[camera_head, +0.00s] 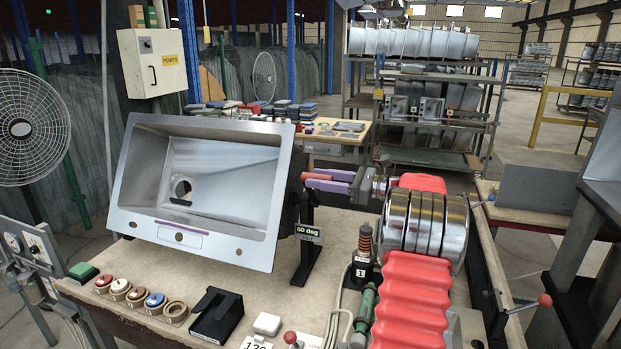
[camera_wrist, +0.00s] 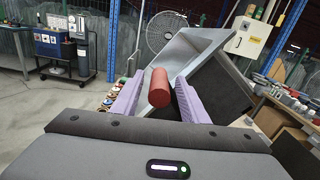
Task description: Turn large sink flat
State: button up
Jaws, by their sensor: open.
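The large sink (camera_head: 220,160) is a grey metal basin with a drain hole. It stands tilted on a mount over the workbench, its open side facing the front left. It also shows in the wrist view (camera_wrist: 187,48), tilted. A tag reading "60 deg" (camera_head: 308,234) sits beside the mount. A red cylindrical handle (camera_wrist: 159,88) juts toward my gripper at the sink's side. My gripper (camera_head: 310,181), with purple fingers, is right of the sink. In the wrist view it is open, one finger on each side of the handle, with narrow gaps. The handle's far end is hidden.
A fan (camera_head: 30,128) stands at the left. A power box (camera_head: 152,62) hangs behind the sink.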

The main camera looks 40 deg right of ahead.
aim_at(309, 177)
jog(key=shift+x, duration=1.7)
jog(key=shift+c, duration=0.4)
grip_shut()
